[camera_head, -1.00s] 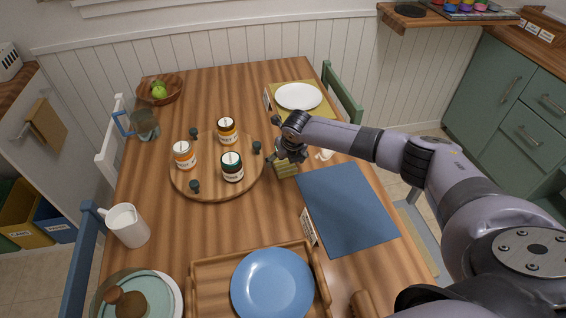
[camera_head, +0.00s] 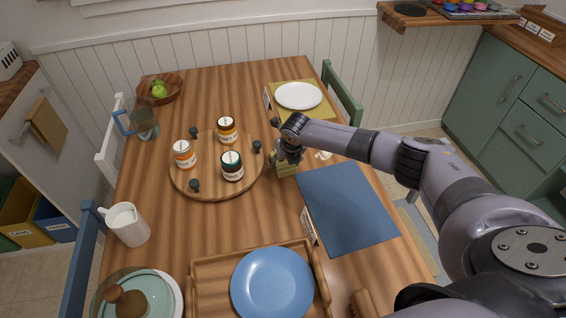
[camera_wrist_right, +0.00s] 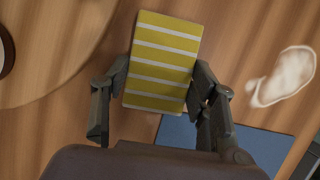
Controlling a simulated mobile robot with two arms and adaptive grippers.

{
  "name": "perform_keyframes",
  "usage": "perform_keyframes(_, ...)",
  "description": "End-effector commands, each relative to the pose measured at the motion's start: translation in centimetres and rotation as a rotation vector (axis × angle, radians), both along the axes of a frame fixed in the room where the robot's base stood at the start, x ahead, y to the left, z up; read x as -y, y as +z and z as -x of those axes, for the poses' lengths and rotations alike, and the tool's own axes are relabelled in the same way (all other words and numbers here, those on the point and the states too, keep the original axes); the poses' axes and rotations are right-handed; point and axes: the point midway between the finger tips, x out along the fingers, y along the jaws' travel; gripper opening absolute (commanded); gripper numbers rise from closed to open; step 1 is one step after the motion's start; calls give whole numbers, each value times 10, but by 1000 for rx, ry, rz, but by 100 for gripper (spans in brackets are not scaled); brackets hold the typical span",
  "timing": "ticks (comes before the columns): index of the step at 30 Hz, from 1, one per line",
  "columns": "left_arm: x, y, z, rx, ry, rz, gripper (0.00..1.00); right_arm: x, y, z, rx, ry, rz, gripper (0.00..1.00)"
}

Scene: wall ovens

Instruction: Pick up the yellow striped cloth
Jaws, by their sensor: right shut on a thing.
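The yellow striped cloth (camera_head: 286,170) is a small folded rectangle with yellow and white bands, right of the round wooden board. My right gripper (camera_head: 287,157) points down over it and is shut on it. In the right wrist view the cloth (camera_wrist_right: 163,60) sits between the two dark fingers of the gripper (camera_wrist_right: 158,100), its far end extending beyond them. The gripper hides part of the cloth in the head view. I cannot tell whether the cloth is clear of the table. My left gripper is not in view.
The round board (camera_head: 215,190) with several jars stands close on the left. A blue placemat (camera_head: 347,208) lies just right and nearer. A white plate (camera_head: 298,96) on a yellow mat is behind. A tray with a blue plate (camera_head: 272,287) is in front.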

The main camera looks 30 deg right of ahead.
Motion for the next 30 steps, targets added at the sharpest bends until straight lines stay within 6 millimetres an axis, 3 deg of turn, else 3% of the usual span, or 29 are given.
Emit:
perform_keyframes(6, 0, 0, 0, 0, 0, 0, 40, 0, 0, 0, 1, 0, 0, 26)
perform_keyframes(17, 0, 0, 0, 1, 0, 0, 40, 0, 7, -1, 1, -1, 0, 26)
perform_keyframes(23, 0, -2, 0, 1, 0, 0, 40, 1, 34, -1, 5, 0, 0, 26)
perform_keyframes(30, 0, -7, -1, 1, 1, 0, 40, 0, 98, -2, 8, 2, 0, 26)
